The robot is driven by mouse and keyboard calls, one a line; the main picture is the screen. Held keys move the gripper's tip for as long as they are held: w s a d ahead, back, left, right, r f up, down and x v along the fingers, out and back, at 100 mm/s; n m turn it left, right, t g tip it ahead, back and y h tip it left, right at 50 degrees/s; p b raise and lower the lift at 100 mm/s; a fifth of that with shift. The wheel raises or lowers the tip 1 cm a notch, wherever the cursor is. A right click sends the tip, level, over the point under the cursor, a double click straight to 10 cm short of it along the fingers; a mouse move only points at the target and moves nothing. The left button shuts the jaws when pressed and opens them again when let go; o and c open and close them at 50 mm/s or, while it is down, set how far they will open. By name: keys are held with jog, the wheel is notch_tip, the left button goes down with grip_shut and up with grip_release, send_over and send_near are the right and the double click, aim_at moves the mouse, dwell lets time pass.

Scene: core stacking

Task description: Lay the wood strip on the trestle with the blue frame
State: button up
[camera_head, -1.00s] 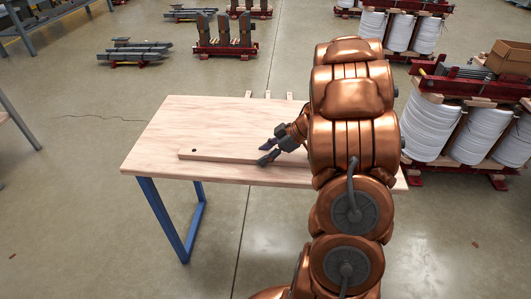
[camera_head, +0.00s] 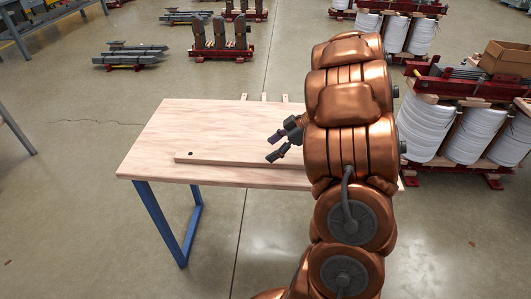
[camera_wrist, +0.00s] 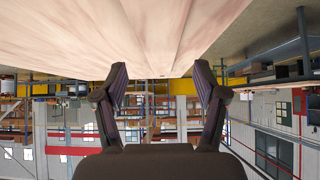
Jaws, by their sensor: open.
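The wood strip (camera_head: 215,159) is a long pale bar with a dark spot near its left end. It lies flat on the pale wooden top (camera_head: 180,125) of the trestle, along its near side. The trestle's blue frame (camera_head: 163,220) shows below the left side. My gripper (camera_head: 270,149) is open and empty, its fingers pointing left just above the strip. My arm hides the strip's right end and much of the top's right side. In the wrist view, the fingers (camera_wrist: 162,82) are spread with nothing held between them, the wooden surface (camera_wrist: 90,30) filling the upper part.
Short wood pieces (camera_head: 264,97) stick out past the table's far edge. Pallets of white spools (camera_head: 425,128) stand to the right, with a cardboard box (camera_head: 508,58). Racks with dark parts (camera_head: 220,38) stand behind.

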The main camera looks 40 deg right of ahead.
jog(key=shift+v, duration=3.4)
jog(key=w+d+r+m+t+h, duration=0.1)
jog(key=w+d+r+t+h, duration=0.2)
jog(key=w+r, duration=0.4)
jog(key=w+d+r+m+t+h, duration=0.1)
jog(key=w+r+t+h, duration=0.2)
jog(key=w+r+h, duration=0.35)
notch_tip(320, 180, up, 6)
jog(key=d+m+h, duration=0.1)
jog(key=m+h, duration=0.3)
jog(key=s+a+f+m+g+y, duration=0.1)
jog(key=s+a+f+g, duration=0.3)
jog(key=s+a, duration=0.6)
jog(key=s+a+f+m+g+y, duration=0.1)
jog(key=s+a+f+g+y, duration=0.2)
jog(key=s, duration=1.3)
jog(key=s+a+f+m+g+y, duration=0.1)
jog(key=s+a+f+g, duration=0.6)
jog(key=a, duration=1.2)
jog(key=s+f+y, duration=0.1)
jog(key=s+f, duration=0.3)
jog(key=s, duration=0.2)
jog(key=shift+a+m+y, duration=0.15)
jog(key=shift+m+y, duration=0.2)
jog(key=shift+m, duration=0.05)
